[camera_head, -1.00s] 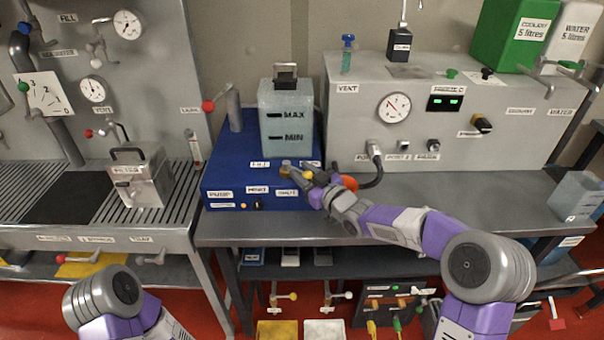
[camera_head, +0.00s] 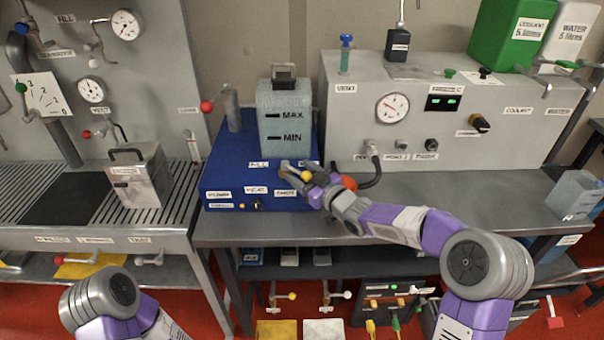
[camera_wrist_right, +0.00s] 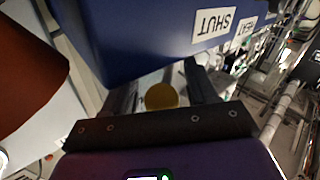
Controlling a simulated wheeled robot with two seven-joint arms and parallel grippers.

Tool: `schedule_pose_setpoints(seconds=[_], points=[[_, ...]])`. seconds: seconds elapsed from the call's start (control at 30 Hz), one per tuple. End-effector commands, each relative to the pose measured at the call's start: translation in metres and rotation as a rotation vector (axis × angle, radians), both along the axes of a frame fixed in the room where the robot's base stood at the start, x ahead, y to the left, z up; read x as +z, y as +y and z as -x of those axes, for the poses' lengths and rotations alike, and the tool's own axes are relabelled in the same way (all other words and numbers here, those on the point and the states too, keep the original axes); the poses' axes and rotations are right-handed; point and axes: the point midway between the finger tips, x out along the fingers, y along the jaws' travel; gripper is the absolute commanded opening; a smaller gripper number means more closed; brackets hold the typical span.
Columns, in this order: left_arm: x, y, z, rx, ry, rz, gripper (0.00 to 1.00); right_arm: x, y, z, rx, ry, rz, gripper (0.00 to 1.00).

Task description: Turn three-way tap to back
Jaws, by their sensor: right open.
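The tap's yellow knob (camera_head: 306,175) shows at the front right of the blue unit (camera_head: 225,165), close to my right gripper. My right gripper (camera_head: 296,170) is open at the unit's front right corner. In the right wrist view the yellow knob (camera_wrist_right: 161,96) lies between the two spread fingers, with no visible grip on it. A label reading SHUT (camera_wrist_right: 213,24) is on the blue unit above the fingers there. The tap's body and pointing direction are largely hidden by the gripper. My left gripper is out of view; only part of my left arm shows at bottom left.
A translucent tank (camera_head: 285,125) with MAX and MIN marks stands on the blue unit. A red-knobbed lever (camera_head: 206,106) is at its left. A red-orange round part (camera_head: 349,182) and a dark hose (camera_head: 376,172) are close right of the gripper.

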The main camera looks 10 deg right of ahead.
Motion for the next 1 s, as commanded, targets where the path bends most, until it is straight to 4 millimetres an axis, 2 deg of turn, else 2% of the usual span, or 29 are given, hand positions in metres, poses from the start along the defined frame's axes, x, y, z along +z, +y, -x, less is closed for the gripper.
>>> schedule_pose_setpoints(seconds=[0.17,0.6,1.0], points=[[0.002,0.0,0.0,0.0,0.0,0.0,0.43,0.001,-0.004,0.006,-0.001,-0.001,0.001,0.58],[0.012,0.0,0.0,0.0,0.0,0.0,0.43,0.001,-0.038,0.059,-0.002,0.0,0.001,0.58],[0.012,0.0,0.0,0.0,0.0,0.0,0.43,0.0,-0.04,0.064,0.0,0.0,0.0,0.58]])
